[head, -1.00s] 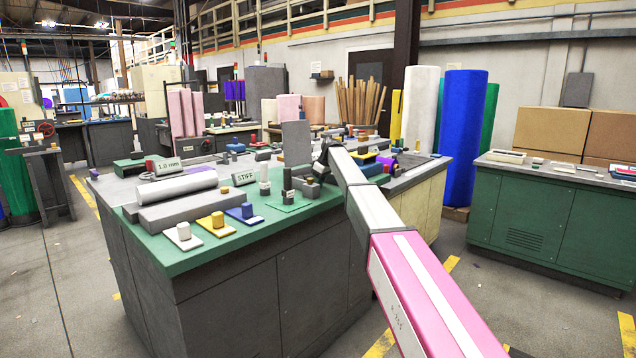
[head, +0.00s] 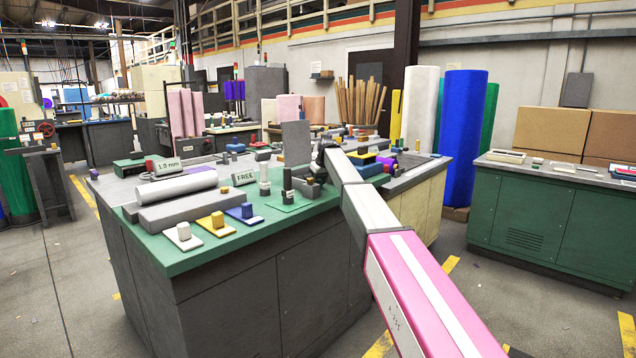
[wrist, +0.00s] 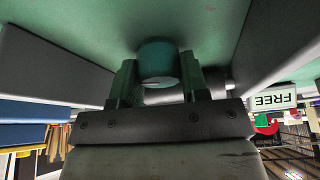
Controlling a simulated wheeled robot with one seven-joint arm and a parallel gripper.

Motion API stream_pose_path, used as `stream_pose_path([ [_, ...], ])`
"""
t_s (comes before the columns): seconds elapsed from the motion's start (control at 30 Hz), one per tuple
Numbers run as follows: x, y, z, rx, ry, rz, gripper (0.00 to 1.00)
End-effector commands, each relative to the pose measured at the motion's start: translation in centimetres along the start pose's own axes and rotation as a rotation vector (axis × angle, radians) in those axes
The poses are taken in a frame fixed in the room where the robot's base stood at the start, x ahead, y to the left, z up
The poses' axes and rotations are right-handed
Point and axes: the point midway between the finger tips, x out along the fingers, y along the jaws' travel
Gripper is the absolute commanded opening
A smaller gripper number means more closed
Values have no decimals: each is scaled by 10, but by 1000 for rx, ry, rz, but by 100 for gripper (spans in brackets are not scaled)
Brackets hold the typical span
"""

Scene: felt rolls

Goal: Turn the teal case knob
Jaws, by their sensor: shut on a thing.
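The teal knob (wrist: 158,58) is a short round cylinder, seen in the wrist view between my two gripper fingers. My gripper (wrist: 158,80) is shut on it, with one finger at each side. Beyond the knob is a green surface. A small sign reading FREE (head: 245,178) stands on the bench left of my gripper. The same word shows upside down in the wrist view (wrist: 273,101).
The bench (head: 215,250) also holds a white roll (head: 176,187) on a grey block, a thickness sign (head: 167,165), and white, yellow and blue blocks at its front. A grey upright panel (head: 296,143) stands close behind my gripper. Open floor lies left of the bench.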

Motion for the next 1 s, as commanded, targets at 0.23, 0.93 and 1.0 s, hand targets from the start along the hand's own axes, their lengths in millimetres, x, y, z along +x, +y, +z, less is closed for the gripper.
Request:
stream_pose_path([
  [0.23, -1, 0, -1, -1, 1, 0, 67],
  [0.93, -59, 0, 0, -1, 2, 0, 67],
  [1.0, -71, 0, 0, -1, 2, 0, 67],
])
